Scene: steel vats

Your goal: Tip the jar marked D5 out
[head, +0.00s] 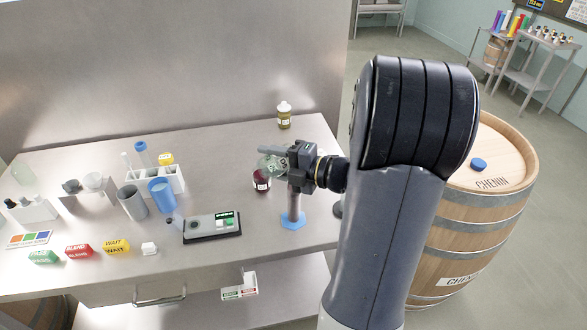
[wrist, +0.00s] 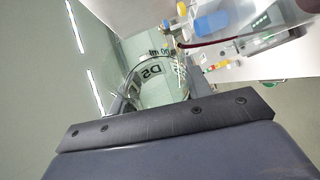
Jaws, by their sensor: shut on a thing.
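My gripper (head: 284,158) is in the head view over the right part of the steel table. It is shut on a clear glass jar (head: 266,163), partly hidden by the fingers. In the wrist view the glass jar (wrist: 160,75) sits between the fingers, with dark lettering that looks like D5 and a volume mark. The glass looks clear, and I see no clear contents in it. It appears tilted, but I cannot tell how far. A jar of dark red stuff (head: 262,181) stands on the table just below it in the picture.
A scale (head: 212,226), blue beaker (head: 161,196), grey cylinder (head: 132,203) and tube rack (head: 165,181) stand to the left. A barrel (head: 465,235) is at right.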

